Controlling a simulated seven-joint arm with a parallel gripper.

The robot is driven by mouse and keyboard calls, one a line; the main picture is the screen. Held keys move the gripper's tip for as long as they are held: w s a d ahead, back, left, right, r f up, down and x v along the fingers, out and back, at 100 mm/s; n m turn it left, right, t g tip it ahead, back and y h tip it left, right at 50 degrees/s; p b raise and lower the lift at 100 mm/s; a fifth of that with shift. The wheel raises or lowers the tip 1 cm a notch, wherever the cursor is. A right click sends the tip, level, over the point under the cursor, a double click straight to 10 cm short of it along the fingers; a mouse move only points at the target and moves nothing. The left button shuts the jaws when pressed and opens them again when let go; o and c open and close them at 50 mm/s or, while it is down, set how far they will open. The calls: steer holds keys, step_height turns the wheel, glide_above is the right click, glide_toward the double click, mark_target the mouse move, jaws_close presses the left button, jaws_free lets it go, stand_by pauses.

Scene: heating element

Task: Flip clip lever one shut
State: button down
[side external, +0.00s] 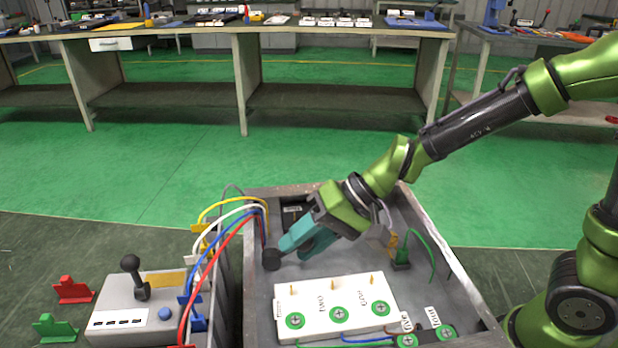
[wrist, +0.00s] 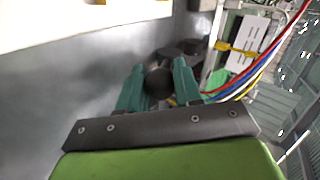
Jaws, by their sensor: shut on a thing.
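My gripper (side external: 287,248) has teal fingers and reaches down into the grey box from the right. In the wrist view the two fingers (wrist: 157,82) are on either side of a dark round knob (wrist: 158,80) and shut on it. The knob (side external: 271,259) shows at the fingertips in the side view, near the left wall of the box. I cannot read a label on it, and any lever arm below it is hidden. A white block (side external: 318,296) marked ONE and TWO, with green-ringed terminals and small pegs, lies in front of the gripper.
Yellow, white, blue and red cables (side external: 222,235) arch over the box's left wall. A control box (side external: 147,305) with a black joystick stands outside on the left.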

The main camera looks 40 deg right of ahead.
steer(key=c, duration=0.8)
jaws_free()
steer(key=v, duration=1.7)
steer(key=s+d+f+t+h, duration=0.1)
steer(key=d+h, duration=0.1)
steer(key=s+d+f+h, duration=0.1)
steer(key=s+d+h, duration=0.1)
steer(key=s+d+f+t+h, duration=0.1)
steer(key=d+h, duration=0.1)
steer(key=shift+s+d+f+t, duration=0.25)
steer(key=shift+d+f+t, duration=0.05)
steer(key=shift+d, duration=0.05)
